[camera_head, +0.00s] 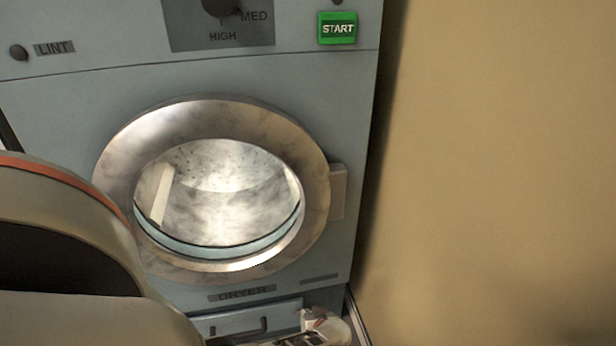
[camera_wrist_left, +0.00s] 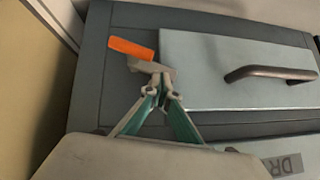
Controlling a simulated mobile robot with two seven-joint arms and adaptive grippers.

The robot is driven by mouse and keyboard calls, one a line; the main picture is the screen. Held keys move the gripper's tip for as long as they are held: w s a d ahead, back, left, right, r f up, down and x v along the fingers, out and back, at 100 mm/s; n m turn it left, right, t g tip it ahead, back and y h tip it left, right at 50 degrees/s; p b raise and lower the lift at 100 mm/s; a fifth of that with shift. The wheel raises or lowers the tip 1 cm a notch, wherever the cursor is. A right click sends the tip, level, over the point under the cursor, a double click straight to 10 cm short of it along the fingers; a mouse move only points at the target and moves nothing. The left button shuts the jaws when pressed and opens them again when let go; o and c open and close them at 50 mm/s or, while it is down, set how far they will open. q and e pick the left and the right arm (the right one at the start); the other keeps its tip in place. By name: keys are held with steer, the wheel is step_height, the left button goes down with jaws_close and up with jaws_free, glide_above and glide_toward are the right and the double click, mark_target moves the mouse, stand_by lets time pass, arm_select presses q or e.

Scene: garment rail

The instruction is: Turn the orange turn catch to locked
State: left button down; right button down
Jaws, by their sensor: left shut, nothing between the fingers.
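The orange turn catch (camera_wrist_left: 131,48) shows in the left wrist view as a short bar, slightly tilted, beside the upper left corner of a pale panel with a dark handle. My left gripper (camera_wrist_left: 161,78) is shut and empty, its fingertips right beside the catch's inner end. I cannot tell whether they touch it. In the head view my left gripper (camera_head: 322,325) is low, in front of the dryer's lower part, partly cut off by the frame. The catch is not visible in the head view. My right gripper is in neither view.
The dryer (camera_head: 60,95) has a round glass door (camera_head: 215,190), a green START button (camera_head: 337,28) and a dial (camera_head: 221,6). The pale panel (camera_wrist_left: 215,65) carries a dark bar handle (camera_wrist_left: 270,73). A bare tan wall (camera_head: 500,150) stands at the right.

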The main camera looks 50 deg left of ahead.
arm_select(q)
steer(key=shift+s+a+f+t, duration=0.1)
steer(key=shift+s+t, duration=0.05)
steer(key=shift+t, duration=0.15)
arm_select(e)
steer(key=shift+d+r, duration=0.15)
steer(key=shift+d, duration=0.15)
arm_select(q)
steer(key=shift+s+f+p, duration=0.25)
steer(key=shift+f+p, duration=0.05)
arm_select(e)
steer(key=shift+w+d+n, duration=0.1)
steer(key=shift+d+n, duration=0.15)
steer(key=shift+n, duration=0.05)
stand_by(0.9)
arm_select(q)
steer(key=shift+w, duration=0.15)
